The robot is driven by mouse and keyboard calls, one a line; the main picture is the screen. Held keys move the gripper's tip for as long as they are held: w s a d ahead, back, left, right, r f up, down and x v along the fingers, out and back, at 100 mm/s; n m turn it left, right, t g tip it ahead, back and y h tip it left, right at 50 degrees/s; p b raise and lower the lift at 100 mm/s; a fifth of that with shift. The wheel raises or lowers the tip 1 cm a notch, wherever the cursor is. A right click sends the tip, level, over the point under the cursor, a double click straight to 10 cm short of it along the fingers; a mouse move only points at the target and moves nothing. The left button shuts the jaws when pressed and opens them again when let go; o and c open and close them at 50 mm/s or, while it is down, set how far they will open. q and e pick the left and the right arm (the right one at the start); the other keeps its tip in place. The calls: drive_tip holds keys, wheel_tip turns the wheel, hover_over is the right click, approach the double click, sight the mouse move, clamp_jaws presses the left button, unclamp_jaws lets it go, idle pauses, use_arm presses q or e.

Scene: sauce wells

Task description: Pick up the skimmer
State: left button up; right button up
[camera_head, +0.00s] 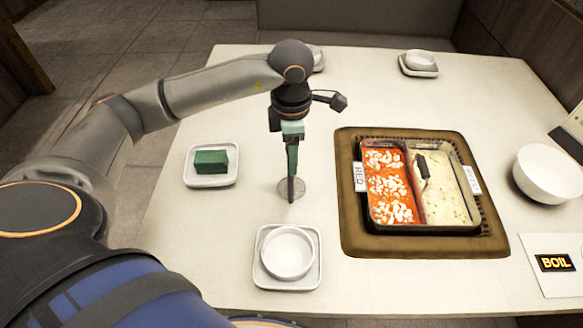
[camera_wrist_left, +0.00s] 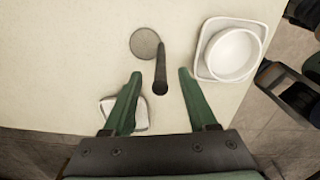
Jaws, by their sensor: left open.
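The skimmer (camera_head: 285,188) has a round grey mesh disc and a dark handle. It is on the white table, left of the pot. In the left wrist view the skimmer (camera_wrist_left: 144,42) shows its disc ahead of the fingertips, and its handle lies between the two green fingers with a gap on each side. My left gripper (camera_head: 291,172) points down over the skimmer and hides part of it in the head view. The gripper (camera_wrist_left: 160,76) is open and empty. I cannot tell the exact height of the fingertips above the handle. My right gripper is not in view.
A two-part pot (camera_head: 466,229) with red and pale broth sits on a brown mat (camera_head: 358,240) at right. A white bowl (camera_head: 288,272) on a square saucer stands just in front. A green block (camera_head: 211,161) on a plate is at left. Another bowl (camera_head: 546,190) is far right.

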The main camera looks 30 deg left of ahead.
use_arm(q)
clamp_jaws()
idle(0.5)
